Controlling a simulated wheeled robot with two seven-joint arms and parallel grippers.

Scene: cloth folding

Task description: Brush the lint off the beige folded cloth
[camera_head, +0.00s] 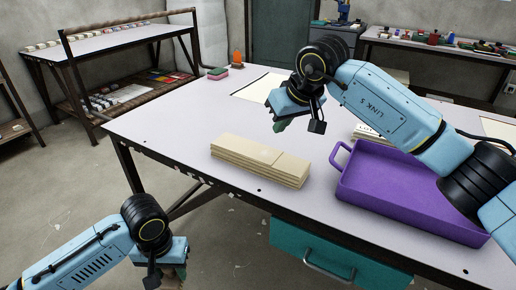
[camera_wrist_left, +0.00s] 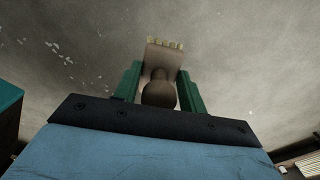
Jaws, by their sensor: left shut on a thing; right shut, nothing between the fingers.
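The beige folded cloth (camera_head: 258,163) lies as a neat layered block near the front edge of the table. I cannot make out lint on it at this size. My left gripper (camera_head: 174,274) is low in front of the table, beyond its front edge and apart from the cloth. In the left wrist view its green fingers are shut on a brush (camera_wrist_left: 160,90), with a rounded brown handle between them and pale bristles at the far end. My right gripper (camera_head: 281,124) is shut and empty above the table, behind the cloth, pointing down.
A purple tray (camera_head: 345,190) stands right of the cloth, under my right arm. A pale sheet (camera_head: 262,88) and a pink-and-green sponge (camera_head: 218,73) lie farther back on the table (camera_head: 160,122). A teal drawer (camera_head: 330,258) hangs below the front edge. The table left of the cloth is clear.

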